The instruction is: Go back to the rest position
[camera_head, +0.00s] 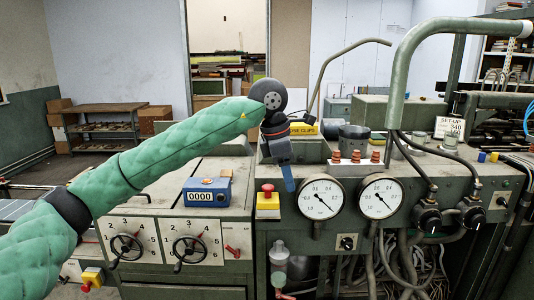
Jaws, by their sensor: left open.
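My left arm, in green padded sleeves, reaches in from the left across the head view. Its wrist bends down at the middle of the picture. My left gripper (288,182) points downward in front of the machine's top edge, above the gauges' left side. It is open, and nothing shows between its fingers. The fingers are seen nearly edge-on, so the gap is hard to see. My right gripper is not in view.
The grey-green machine (410,172) fills the front. A blue counter box (207,192) sits on its left top. A red-and-yellow stop button (268,202) and two round gauges (320,198) are close to the gripper. A curved green pipe (402,75) rises at right.

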